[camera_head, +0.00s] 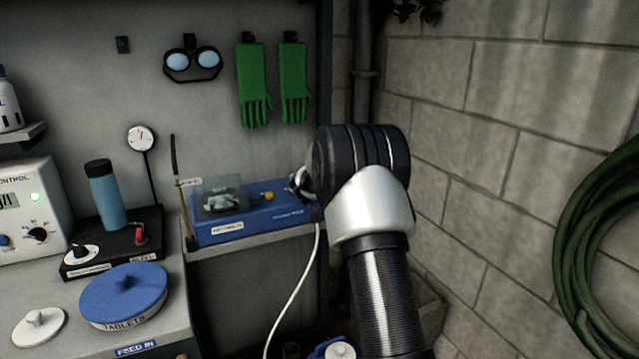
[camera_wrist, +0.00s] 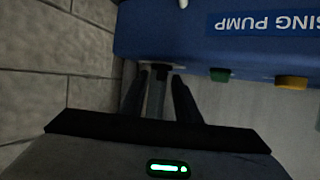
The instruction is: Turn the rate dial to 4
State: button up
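The blue dosing pump (camera_head: 262,222) sits on a shelf, and my gripper (camera_head: 298,184) is at its right end, mostly hidden behind my wrist. In the wrist view the pump (camera_wrist: 165,35) appears upside down, with part of its name readable. My gripper's two dark fingers (camera_wrist: 160,80) stand apart, with a pale strip visible between them. Their tips are at a small dark part (camera_wrist: 158,66) on the pump's lower edge; I cannot tell whether they touch it. It may be the rate dial, but no scale or number on it is readable.
A yellow knob (camera_wrist: 291,82) and a green button (camera_wrist: 220,74) are beside the fingers. A clear cover (camera_head: 222,192) is on the pump. A control box (camera_head: 25,205), blue flask (camera_head: 105,195) and tablet tub (camera_head: 124,295) stand left. The block wall (camera_head: 490,150) is right.

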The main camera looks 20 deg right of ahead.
jog(key=shift+w, duration=0.1)
grip_shut()
jog(key=shift+r+p, duration=0.2)
jog(key=shift+p, duration=0.7)
